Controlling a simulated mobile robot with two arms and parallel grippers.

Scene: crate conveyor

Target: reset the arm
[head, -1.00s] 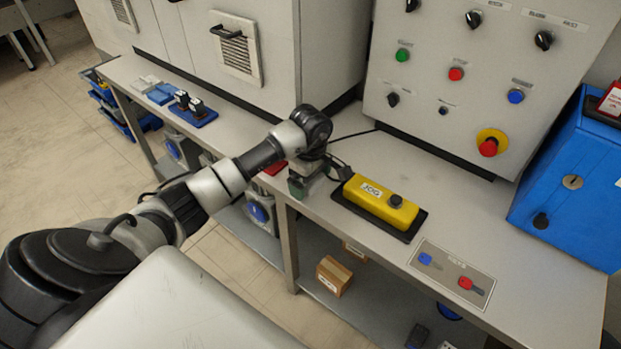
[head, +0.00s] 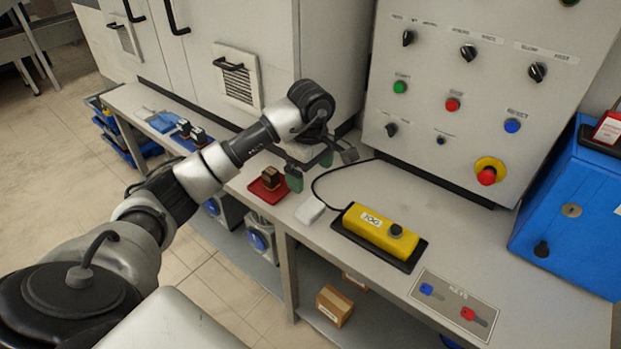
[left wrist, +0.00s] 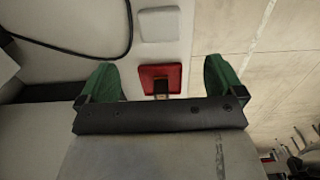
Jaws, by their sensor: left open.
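My left arm reaches in from the left in the head view. Its gripper (head: 310,170) hangs above the bench near the front of the control panel. In the left wrist view the two green fingers (left wrist: 160,80) stand wide apart with nothing between them. Below and beyond them lies a red tray (left wrist: 172,72) with a dark item on it. The red tray also shows in the head view (head: 262,194), on the bench just left of the gripper. My right gripper is in neither view.
A yellow JOG pendant (head: 364,231) lies in a black holder on the bench (head: 330,262), its cable running back. A white block (head: 310,210) is beside it. A KEYS plate (head: 437,308) holds blue and red keys. The control panel (head: 430,135) and blue box (head: 570,205) bound the bench.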

